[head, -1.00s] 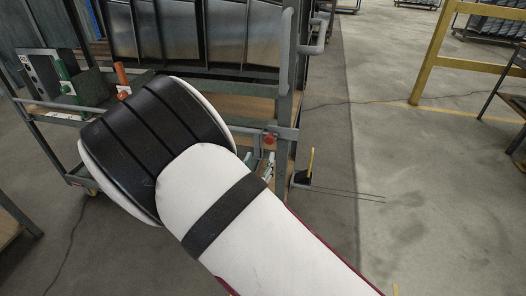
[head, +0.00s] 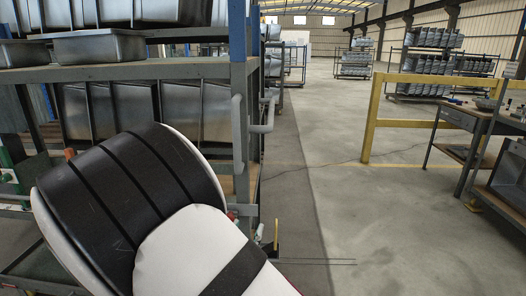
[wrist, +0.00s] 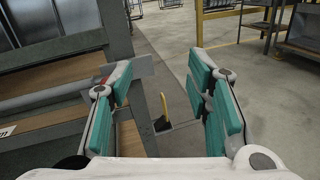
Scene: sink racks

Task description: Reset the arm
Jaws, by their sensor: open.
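My gripper (wrist: 159,92) shows in the wrist view with its two teal-padded fingers spread wide apart. It is open and nothing is between the pads. Beyond the fingers are the rack's post and the concrete floor. In the head view my white and black arm fills the lower left and hides the gripper almost wholly. The arm is in front of a grey metal rack (head: 200,73) that holds steel sinks (head: 98,46).
A yellow barrier (head: 372,118) stands on the right, with a workbench (head: 462,118) beside it. More loaded racks (head: 431,62) stand far back. A yellow-handled item (head: 276,236) is low by the rack's corner. The floor between rack and barrier is clear.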

